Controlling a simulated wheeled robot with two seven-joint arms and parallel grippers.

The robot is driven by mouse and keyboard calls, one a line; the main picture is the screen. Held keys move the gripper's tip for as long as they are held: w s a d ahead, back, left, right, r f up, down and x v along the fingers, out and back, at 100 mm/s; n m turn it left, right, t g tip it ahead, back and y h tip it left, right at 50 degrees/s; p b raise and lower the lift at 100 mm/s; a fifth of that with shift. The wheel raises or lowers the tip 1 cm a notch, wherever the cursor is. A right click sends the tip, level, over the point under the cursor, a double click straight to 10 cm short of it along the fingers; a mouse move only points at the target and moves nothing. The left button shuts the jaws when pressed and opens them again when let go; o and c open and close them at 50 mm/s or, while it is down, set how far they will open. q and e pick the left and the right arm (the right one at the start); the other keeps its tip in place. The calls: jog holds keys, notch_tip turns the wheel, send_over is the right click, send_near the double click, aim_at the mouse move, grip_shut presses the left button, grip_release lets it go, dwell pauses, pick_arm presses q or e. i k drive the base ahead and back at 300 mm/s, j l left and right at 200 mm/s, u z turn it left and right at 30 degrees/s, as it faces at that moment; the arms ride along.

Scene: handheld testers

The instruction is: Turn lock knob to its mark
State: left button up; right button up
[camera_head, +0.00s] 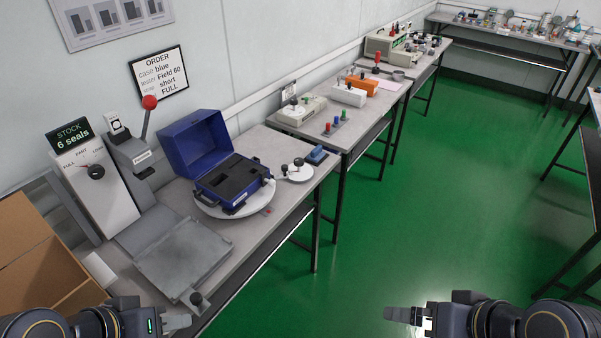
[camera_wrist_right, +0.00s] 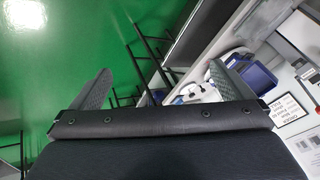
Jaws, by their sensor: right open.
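The blue case (camera_head: 190,148) stands open on a round white turntable (camera_head: 237,207). A small white disc with dark knobs (camera_head: 298,163) joins its right side. A dark dial knob (camera_head: 95,171) sits on the grey stock column, among marks reading FULL, PART and LOW. Another dark knob (camera_head: 198,299) is at the front corner of the grey press plate. I cannot tell which is the lock knob. My left gripper (camera_head: 180,322) is near the bench's front edge, below the plate; its jaw opening is unclear. My right gripper (camera_head: 402,315) is open and empty over the green floor.
A grey press (camera_head: 133,155) with a red-balled lever stands behind its plate (camera_head: 180,262). A cardboard box (camera_head: 30,245) is at the left. An order sign (camera_head: 158,73) reads case blue, Field 60, short, FULL. Further benches carry testers (camera_head: 301,110).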

aim_at(299, 163)
jog(key=i+l+u, duration=0.3)
jog(key=i+l, duration=0.2)
jog(key=i, duration=0.15)
jog(key=i+l+u, duration=0.3)
jog(key=i+l, duration=0.3)
jog(key=l, duration=0.1)
